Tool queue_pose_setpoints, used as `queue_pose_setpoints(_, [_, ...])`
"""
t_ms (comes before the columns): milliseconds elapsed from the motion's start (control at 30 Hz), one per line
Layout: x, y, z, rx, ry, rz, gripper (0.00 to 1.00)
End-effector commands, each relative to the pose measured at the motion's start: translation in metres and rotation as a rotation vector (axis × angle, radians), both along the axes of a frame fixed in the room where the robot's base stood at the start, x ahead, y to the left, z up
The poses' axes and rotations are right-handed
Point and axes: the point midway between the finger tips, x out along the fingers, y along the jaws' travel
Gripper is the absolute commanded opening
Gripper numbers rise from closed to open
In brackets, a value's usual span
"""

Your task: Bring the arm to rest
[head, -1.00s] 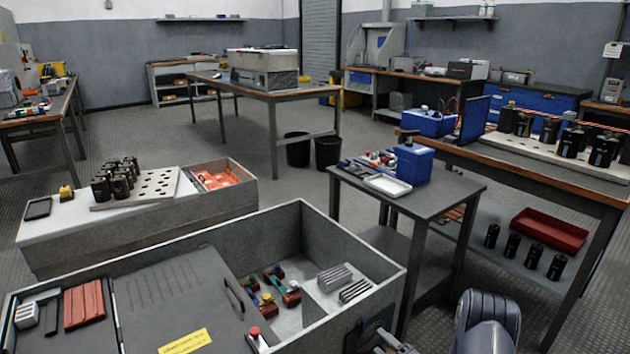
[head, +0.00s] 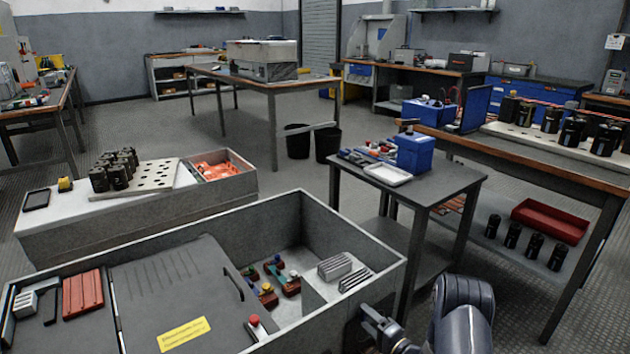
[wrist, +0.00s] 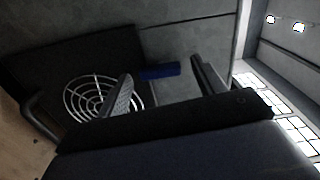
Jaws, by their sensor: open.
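My gripper (head: 372,318) shows small and dark at the bottom of the head view, by the front right corner of the large grey open box. My grey arm link stands just right of it. In the wrist view the two fingers (wrist: 165,85) are spread apart with nothing held between them. Beyond them is a dark panel with a round wire grille (wrist: 92,98) and a small blue piece (wrist: 160,72). How far the fingers are from that panel I cannot tell.
The grey box (head: 340,225) holds small coloured parts and has a dark lid with a yellow label (head: 184,334). A small dark table (head: 450,186) with a blue container (head: 414,153) stands behind my arm. A long workbench (head: 560,165) is at right. Open floor lies farther back.

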Motion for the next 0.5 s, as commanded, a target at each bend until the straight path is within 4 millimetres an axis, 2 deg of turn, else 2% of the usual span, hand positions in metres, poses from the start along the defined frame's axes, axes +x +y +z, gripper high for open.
queue_pose_setpoints(500, [-0.0004,0.0002,0.0006,-0.332,-0.242,0.001,0.65])
